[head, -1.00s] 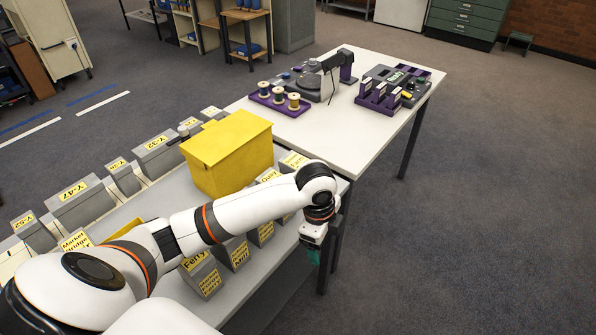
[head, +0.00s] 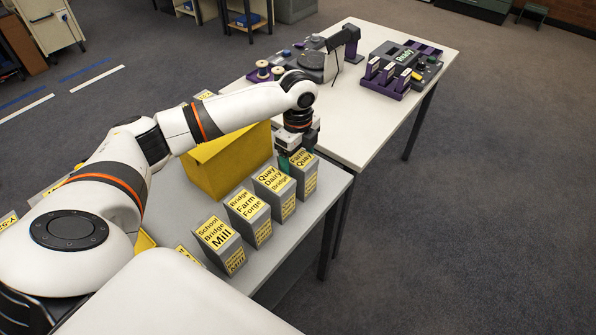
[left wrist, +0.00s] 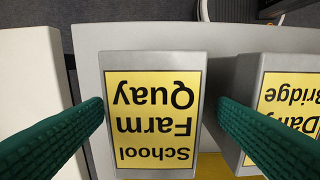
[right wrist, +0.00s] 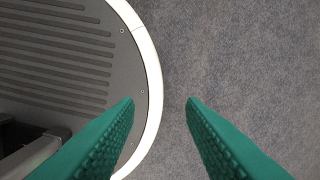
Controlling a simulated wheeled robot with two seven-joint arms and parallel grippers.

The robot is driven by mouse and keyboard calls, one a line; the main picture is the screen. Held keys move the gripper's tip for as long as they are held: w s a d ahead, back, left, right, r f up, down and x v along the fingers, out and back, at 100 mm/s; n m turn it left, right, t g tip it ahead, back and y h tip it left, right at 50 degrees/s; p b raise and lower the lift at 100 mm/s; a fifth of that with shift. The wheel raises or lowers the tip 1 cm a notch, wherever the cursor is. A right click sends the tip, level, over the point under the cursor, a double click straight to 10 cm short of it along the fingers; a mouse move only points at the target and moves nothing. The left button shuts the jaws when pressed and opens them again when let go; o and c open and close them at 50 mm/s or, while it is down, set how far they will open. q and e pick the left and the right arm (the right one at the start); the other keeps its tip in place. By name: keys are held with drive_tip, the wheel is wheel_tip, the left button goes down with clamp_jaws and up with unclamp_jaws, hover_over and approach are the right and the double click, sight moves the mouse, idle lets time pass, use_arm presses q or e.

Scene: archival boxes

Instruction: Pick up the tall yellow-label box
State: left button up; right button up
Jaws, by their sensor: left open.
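Several grey boxes with yellow labels stand upright in a row along the front edge of the near table. The box at the row's far end, marked School Farm Quay (left wrist: 152,110), is partly covered by my left gripper (head: 293,162) in the head view, where its label (head: 302,158) shows. In the left wrist view my left gripper (left wrist: 160,108) is open, one green finger at each side of this box's image; contact is not visible. The neighbouring Quay Dairy Bridge box (head: 273,186) stands close by. My right gripper (right wrist: 161,103) is open and empty over the floor.
Other boxes, Bridge Farm Forge (head: 248,213) and School Bridge Mill (head: 219,243), continue the row. A large yellow box (head: 216,165) stands behind it, under my left arm. A white table (head: 375,130) with purple trays and devices adjoins at the far end.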

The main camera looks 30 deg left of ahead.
use_arm(q)
drive_tip(key=shift+w+a+f, duration=0.15)
drive_tip(key=shift+f, duration=0.25)
wheel_tip(320, 180, down, 4)
drive_tip(key=shift+f+p, duration=0.1)
drive_tip(key=shift+p, duration=0.35)
drive_tip(key=shift+f, duration=0.3)
drive_tip(key=shift+w+f, duration=0.1)
drive_tip(key=c, duration=1.3)
use_arm(e)
drive_tip(key=shift+w+a+r, duration=0.35)
drive_tip(key=shift+w+r, duration=0.15)
drive_tip(key=shift+w, duration=0.15)
